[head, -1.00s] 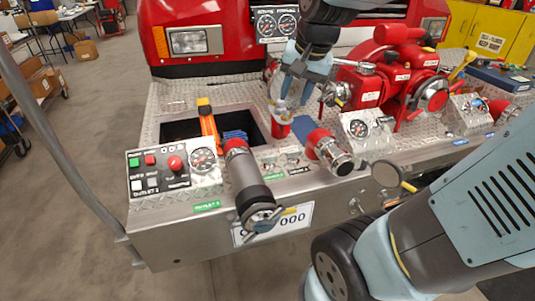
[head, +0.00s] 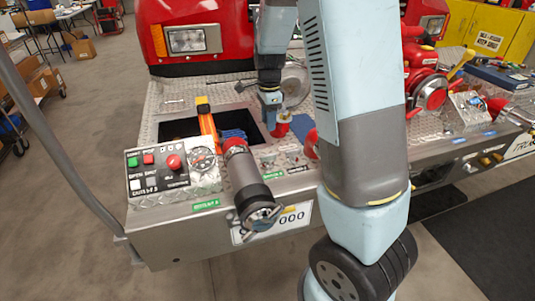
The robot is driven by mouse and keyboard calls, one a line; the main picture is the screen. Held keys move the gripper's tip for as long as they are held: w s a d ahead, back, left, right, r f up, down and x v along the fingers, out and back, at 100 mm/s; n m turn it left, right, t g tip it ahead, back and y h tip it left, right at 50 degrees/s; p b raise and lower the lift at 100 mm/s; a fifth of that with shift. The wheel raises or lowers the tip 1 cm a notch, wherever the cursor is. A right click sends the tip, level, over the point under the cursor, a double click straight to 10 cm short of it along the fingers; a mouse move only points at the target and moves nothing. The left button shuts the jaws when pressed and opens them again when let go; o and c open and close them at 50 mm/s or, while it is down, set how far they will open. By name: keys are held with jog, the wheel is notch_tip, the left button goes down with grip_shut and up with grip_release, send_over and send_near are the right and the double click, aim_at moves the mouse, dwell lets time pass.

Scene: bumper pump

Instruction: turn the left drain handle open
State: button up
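My gripper (head: 271,98) points down over the bumper deck, right of the open well. A small red part (head: 281,129) stands on the deck just below it. I cannot tell whether this is the left drain handle, or whether the gripper touches it. The fingers are small and seen partly edge-on, so their opening is unclear. No handle marked as the left drain can be made out. My arm hides much of the deck's middle.
A control panel (head: 158,171) and a grey outlet pipe with a red collar (head: 245,183) stand at the left front. A red valve (head: 429,92) stands at the right.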

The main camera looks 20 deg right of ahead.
aim_at(268, 159)
jog(key=f, duration=1.4)
jog(key=shift+w+f, duration=0.2)
jog(key=shift+f, duration=0.05)
jog(key=shift+c, duration=0.3)
